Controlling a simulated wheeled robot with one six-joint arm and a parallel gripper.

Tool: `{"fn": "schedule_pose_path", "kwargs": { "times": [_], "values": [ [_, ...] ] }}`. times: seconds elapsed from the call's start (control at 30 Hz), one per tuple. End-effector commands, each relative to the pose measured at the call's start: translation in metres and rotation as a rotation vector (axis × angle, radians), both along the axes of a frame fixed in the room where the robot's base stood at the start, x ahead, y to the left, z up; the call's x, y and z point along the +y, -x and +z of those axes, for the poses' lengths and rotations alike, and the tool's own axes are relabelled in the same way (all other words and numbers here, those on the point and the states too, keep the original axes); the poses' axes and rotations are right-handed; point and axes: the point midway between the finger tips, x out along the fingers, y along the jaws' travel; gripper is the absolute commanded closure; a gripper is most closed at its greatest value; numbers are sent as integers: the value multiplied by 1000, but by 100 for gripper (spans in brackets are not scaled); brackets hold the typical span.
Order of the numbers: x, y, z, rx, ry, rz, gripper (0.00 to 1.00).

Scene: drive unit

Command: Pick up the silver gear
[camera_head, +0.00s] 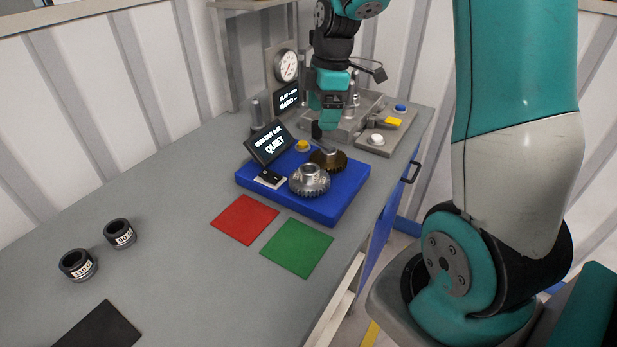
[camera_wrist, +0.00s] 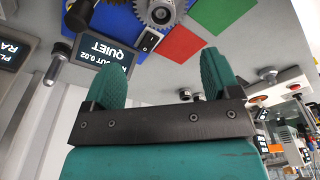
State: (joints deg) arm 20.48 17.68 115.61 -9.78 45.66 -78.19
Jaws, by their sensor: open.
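The silver gear (camera_head: 309,181) lies on the blue pad (camera_head: 345,204), near its front. In the wrist view, the silver gear (camera_wrist: 160,12) is at the top edge and partly cut off. My gripper (camera_head: 325,125) is above the back of the blue pad, behind and above the silver gear, and apart from it. In the wrist view, my gripper (camera_wrist: 160,72) shows two teal fingers spread wide with nothing between them.
A display reading QUIET (camera_head: 270,143) stands at the pad's left. Red (camera_head: 245,220) and green (camera_head: 296,248) mats lie in front. A grey fixture (camera_head: 350,126) and gauge (camera_head: 287,66) stand behind.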

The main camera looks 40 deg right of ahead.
Motion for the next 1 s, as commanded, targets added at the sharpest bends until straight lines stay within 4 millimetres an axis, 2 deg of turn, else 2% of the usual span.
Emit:
{"fn": "schedule_pose_path", "kwargs": {
  "times": [0.2, 0.4, 0.67, 1.0],
  "values": [
    [9, -1, -50, 9, -4, 4, 18],
    [14, -4, -88, 6, -3, 4, 18],
    [17, -6, -107, 2, -2, 4, 18],
    [26, -12, -149, 2, -2, 3, 18]
  ]
}}
